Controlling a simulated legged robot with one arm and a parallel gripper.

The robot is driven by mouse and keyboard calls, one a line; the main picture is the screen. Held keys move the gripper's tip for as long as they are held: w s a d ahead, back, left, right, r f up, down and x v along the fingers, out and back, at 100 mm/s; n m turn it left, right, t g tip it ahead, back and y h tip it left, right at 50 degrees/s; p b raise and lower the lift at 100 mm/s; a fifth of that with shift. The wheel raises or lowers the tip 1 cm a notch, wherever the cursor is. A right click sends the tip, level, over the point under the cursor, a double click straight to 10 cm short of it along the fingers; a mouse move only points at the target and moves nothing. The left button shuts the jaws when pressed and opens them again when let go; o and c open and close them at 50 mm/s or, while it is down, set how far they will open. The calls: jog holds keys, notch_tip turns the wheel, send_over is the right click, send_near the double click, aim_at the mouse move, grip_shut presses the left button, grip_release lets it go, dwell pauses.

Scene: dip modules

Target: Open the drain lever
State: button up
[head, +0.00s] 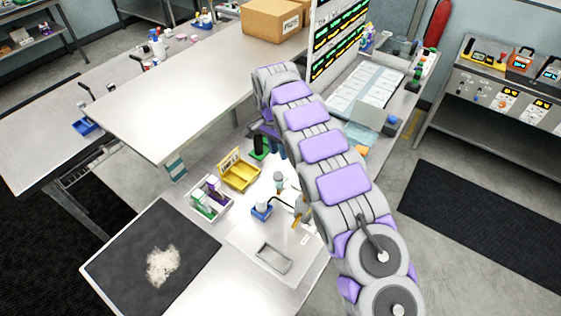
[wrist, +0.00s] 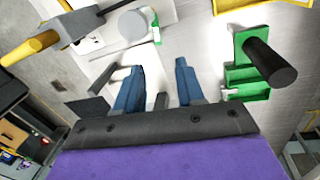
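My gripper (wrist: 161,66) is open and empty in the wrist view, with its two blue fingers apart above the work surface. A yellow-handled lever (wrist: 30,46) on a grey body lies at the upper left of the wrist view, apart from the fingers; it may be the drain lever, but no label is readable. A green fixture with a thick black cylinder (wrist: 270,62) is right of the fingers, not touching them. In the head view my gripper (head: 277,150) is small and partly hidden by my arm, beside the black cylinder (head: 259,146). A yellow part (head: 298,210) shows lower, beside my arm.
A yellow bin (head: 240,176), a white divided box (head: 209,198) and a blue holder (head: 262,211) stand on the bench. A dark mat with white powder (head: 162,266) lies at the lower left. The raised white tabletop (head: 200,90) is largely clear.

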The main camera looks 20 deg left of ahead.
jog(key=r, duration=0.3)
jog(key=a+r, duration=0.1)
jog(key=r, duration=0.1)
jog(key=shift+w+r, duration=0.1)
jog(key=shift+w, duration=0.15)
jog(key=shift+d, duration=0.1)
jog(key=s+d+r+b, duration=0.15)
jog(key=d+r, duration=0.25)
jog(key=d, duration=0.4)
jog(key=s+d+r, duration=0.2)
jog(key=d+r, duration=0.2)
jog(key=d, duration=0.3)
jog(key=s+d+r+n+b, duration=0.15)
jog(key=s+d+r, duration=0.25)
jog(key=s+d, duration=0.55)
jog(key=s+d+f+n+b, duration=0.1)
jog(key=s+d+f, duration=0.1)
jog(key=s, duration=0.8)
jog(key=s+d+f+n+y, duration=0.1)
jog(key=s+d+f, duration=0.2)
jog(key=s, duration=0.7)
jog(key=s+d+f+n+g+b, duration=0.1)
jog(key=s+d+f+n, duration=0.1)
jog(key=s, duration=0.8)
jog(key=shift+s+d+f+y+b, duration=0.3)
jog(key=shift+s+d+b, duration=0.1)
jog(key=shift+d, duration=0.4)
